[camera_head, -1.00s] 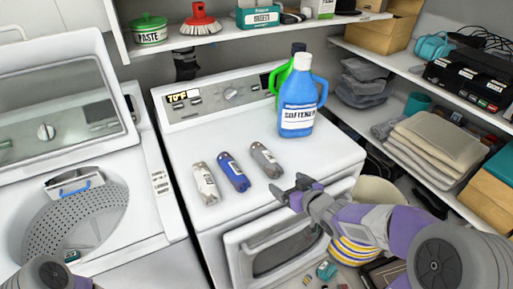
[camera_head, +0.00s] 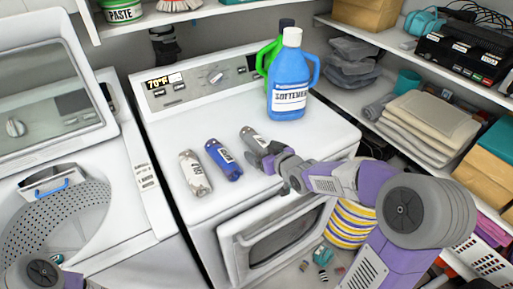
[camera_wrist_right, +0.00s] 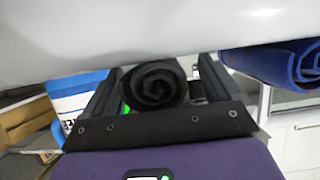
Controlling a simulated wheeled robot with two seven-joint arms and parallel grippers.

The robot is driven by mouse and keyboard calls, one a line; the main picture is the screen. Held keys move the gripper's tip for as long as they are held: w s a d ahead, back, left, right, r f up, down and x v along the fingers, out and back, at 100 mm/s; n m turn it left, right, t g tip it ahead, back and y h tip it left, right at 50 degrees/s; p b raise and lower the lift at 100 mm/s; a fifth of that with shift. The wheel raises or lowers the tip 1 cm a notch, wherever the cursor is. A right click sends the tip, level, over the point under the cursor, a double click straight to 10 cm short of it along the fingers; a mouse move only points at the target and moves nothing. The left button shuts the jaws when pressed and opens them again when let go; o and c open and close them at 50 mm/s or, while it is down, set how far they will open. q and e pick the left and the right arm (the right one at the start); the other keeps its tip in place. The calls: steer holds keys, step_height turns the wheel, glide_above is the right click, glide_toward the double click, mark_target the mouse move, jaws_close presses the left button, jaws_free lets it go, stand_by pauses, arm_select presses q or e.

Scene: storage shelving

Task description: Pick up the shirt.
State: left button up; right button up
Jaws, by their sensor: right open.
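Three rolled cloth bundles lie side by side on the white dryer top in the head view: a pale one (camera_head: 194,173), a blue one (camera_head: 223,160) and a dark grey one (camera_head: 252,139). I cannot tell from the pictures which one is the shirt. My right gripper (camera_head: 266,160) is open at the near end of the grey roll and hides part of it. In the right wrist view, the grey roll's spiral end (camera_wrist_right: 155,84) sits between the two fingers, and the blue roll (camera_wrist_right: 275,65) is at the right. My left gripper is out of view.
Blue and green bottles (camera_head: 290,85) stand behind the rolls on the dryer (camera_head: 315,130). An open washer (camera_head: 120,210) is at the left. A shelf with folded cloths (camera_head: 430,120) is at the right. The dryer's front left top is clear.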

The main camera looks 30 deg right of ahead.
steer(key=shift+c, duration=0.4)
steer(key=c, duration=1.1)
steer(key=shift+r, duration=0.1)
step_height(320, 180, up, 10)
steer(key=p, duration=0.6)
